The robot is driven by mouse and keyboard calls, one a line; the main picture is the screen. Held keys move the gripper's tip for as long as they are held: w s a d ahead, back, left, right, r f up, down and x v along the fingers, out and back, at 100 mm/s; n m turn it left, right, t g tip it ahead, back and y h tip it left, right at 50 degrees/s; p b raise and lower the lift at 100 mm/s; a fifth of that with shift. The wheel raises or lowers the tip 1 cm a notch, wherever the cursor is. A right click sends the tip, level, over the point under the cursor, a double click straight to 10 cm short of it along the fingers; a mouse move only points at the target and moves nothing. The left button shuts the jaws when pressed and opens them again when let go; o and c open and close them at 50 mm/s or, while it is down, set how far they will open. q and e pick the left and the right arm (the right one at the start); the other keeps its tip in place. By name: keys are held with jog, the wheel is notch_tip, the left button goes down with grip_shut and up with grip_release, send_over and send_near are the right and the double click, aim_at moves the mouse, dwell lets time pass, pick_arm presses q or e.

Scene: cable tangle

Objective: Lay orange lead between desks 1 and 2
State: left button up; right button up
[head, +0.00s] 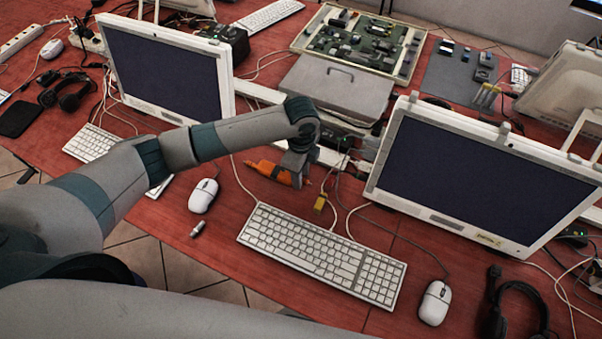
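The orange lead (268,170) shows as a short orange bundle on the red desk, between the two monitors and just behind the middle keyboard. My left arm reaches in from the left, and my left gripper (297,180) points down at the right part of the orange lead. The gripper hides part of the lead. The fingers are too small and overlapped to tell whether they are open or shut on it. The left monitor (170,75) and right monitor (475,180) stand on either side. My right gripper is not in view.
A white keyboard (320,255) lies in front of the lead, with a mouse (203,195) to its left and another mouse (435,302) to its right. A yellow-tagged item (320,204) and thin cables lie close by. A grey case (338,87) stands behind.

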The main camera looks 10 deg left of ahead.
pick_arm(q)
notch_tip(320, 180, up, 12)
jog(key=b, duration=0.2)
jog(key=shift+r, duration=0.15)
dwell(0.7)
